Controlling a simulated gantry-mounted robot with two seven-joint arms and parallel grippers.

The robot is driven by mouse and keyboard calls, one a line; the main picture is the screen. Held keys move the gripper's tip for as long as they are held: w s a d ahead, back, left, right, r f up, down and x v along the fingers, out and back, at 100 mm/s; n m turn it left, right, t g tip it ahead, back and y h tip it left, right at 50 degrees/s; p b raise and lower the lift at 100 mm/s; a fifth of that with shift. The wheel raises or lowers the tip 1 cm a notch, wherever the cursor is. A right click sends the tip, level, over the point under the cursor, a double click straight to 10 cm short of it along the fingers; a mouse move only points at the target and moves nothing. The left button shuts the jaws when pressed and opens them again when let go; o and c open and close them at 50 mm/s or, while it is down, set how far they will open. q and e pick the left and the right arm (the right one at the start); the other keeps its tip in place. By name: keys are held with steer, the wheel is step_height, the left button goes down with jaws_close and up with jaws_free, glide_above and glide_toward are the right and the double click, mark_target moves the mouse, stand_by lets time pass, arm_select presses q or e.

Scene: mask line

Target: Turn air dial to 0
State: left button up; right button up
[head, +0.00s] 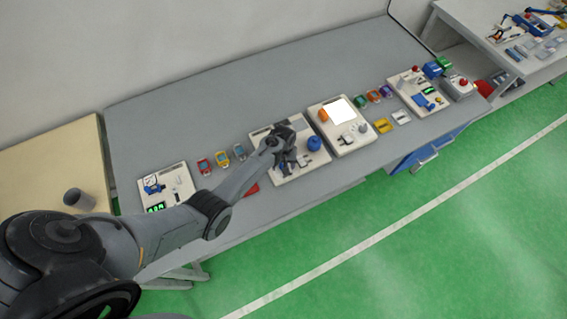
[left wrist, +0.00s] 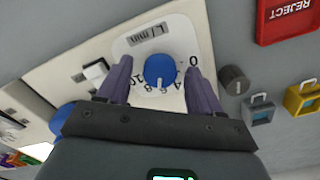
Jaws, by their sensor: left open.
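The air dial (left wrist: 157,68) is a round blue knob with a white pointer line, on a white plate marked "L/min". Its pointer faces the bottom of the left wrist view, near the 6. The 0 (left wrist: 193,60) is at the right of the scale and the 10 at the left. My left gripper (left wrist: 161,74) is open, with one purple-grey finger on each side of the dial; I cannot tell whether they touch it. In the head view my left gripper (head: 284,158) is over the panel (head: 262,134) and hides the dial. My right gripper is not in view.
A red REJECT tray (left wrist: 287,18) lies beyond. A blue ball-like part (head: 313,143) is on the same panel. A panel with a white screen (head: 341,110) stands to its right.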

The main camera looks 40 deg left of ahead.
arm_select(q)
steer(key=c, duration=1.1)
steer(key=shift+o, duration=0.2)
